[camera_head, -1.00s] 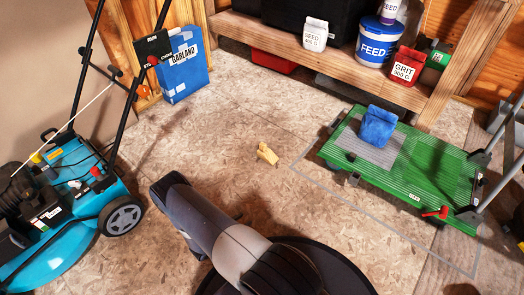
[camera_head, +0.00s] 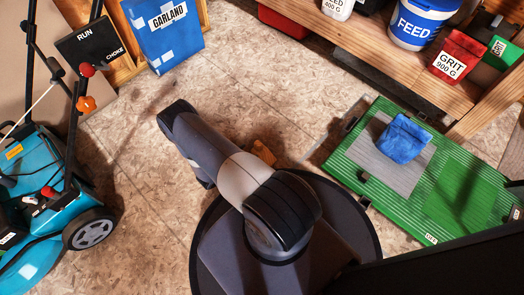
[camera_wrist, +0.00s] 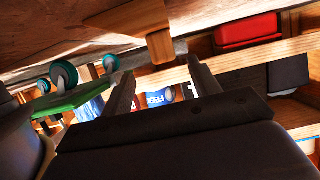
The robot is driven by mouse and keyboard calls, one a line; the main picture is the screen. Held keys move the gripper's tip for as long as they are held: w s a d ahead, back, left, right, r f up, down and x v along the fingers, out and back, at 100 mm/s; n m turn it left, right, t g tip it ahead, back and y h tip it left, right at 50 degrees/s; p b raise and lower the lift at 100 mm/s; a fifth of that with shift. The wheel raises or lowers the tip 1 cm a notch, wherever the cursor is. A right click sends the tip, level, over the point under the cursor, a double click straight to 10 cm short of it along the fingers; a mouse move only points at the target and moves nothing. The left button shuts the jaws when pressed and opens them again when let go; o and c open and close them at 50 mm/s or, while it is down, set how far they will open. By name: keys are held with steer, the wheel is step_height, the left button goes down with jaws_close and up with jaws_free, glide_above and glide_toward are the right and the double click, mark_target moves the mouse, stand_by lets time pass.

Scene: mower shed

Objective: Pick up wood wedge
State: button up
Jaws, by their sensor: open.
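The wood wedge (camera_head: 263,152) is a small tan block on the floor in the head view, partly hidden behind my arm. In the wrist view, where the scene appears upside down, the wedge (camera_wrist: 160,47) shows at the top, against the floor. My gripper (camera_wrist: 162,70) is open, with its two dark fingers apart and nothing held between them. In the picture, the wedge's end lies just beyond the fingertips and between them; I see no contact. My gripper's fingers are hidden in the head view.
A teal mower (camera_head: 38,205) stands at left. A green platform cart (camera_head: 455,170) with a blue cloth-like item (camera_head: 404,139) is at right. A wooden shelf (camera_head: 365,50) holds a feed bucket (camera_head: 420,22) and a red grit bag (camera_head: 458,57). The floor (camera_head: 230,85) between is clear.

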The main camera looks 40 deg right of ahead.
mark_target(261, 143)
steer(key=b+x, duration=0.3)
steer(key=x, duration=0.6)
steer(key=shift+w+d, duration=0.2)
steer(key=shift+d, duration=0.2)
steer(key=c, duration=1.1)
